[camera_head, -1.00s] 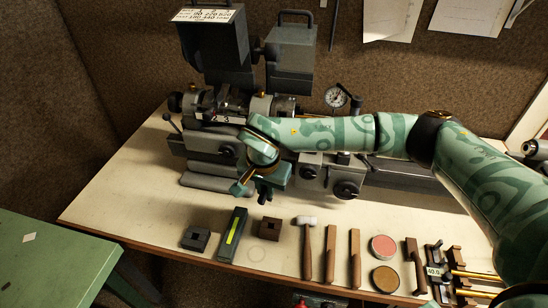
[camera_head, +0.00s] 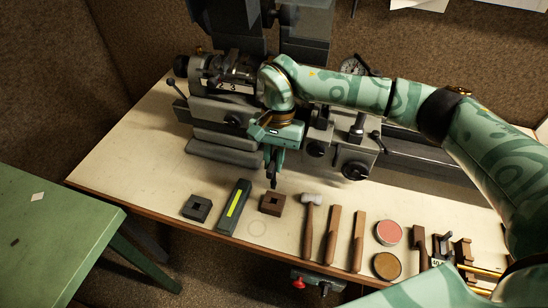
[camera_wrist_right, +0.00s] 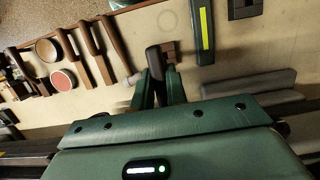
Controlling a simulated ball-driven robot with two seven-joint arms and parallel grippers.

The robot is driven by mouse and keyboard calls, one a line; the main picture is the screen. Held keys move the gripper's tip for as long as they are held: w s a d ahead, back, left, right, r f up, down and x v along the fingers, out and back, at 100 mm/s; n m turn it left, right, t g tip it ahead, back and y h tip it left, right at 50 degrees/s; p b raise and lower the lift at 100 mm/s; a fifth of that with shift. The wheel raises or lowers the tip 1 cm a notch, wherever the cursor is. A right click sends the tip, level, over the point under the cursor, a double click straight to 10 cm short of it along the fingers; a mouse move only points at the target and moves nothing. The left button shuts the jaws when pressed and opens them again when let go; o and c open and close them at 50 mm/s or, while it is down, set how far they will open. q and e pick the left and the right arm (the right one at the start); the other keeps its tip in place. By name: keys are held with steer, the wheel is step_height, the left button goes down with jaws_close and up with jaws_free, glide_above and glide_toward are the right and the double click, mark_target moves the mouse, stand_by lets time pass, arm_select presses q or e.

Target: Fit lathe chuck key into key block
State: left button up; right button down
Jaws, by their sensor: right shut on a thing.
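My right gripper (camera_head: 273,158) is shut on a dark bar-like piece, the chuck key (camera_head: 272,180), which points down. The key's lower end shows just behind a brown block (camera_head: 272,204) with a dark square hole in its top. I cannot tell whether they touch. A dark grey block (camera_head: 197,208) with a similar hole sits farther left; which is the key block is not clear. In the right wrist view the key (camera_wrist_right: 154,62) stands between the fingers (camera_wrist_right: 160,88), partly covering the brown block (camera_wrist_right: 170,50). My left gripper is not in view.
A dark green box with a yellow strip (camera_head: 233,207) lies between the two blocks. A hammer (camera_head: 308,228), wooden bars (camera_head: 333,235) and two round tins (camera_head: 388,233) lie to the right. The lathe (camera_head: 225,130) stands behind. Bare bench (camera_head: 130,165) is at left.

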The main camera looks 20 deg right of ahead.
mark_target(274, 184)
steer(key=shift+f+b, duration=1.85)
steer(key=shift+f, duration=1.05)
steer(key=shift+r, duration=0.1)
steer(key=shift+f+b, duration=1.4)
steer(key=shift+f, duration=0.9)
steer(key=c, duration=1.3)
jaws_free()
steer(key=shift+r, duration=0.1)
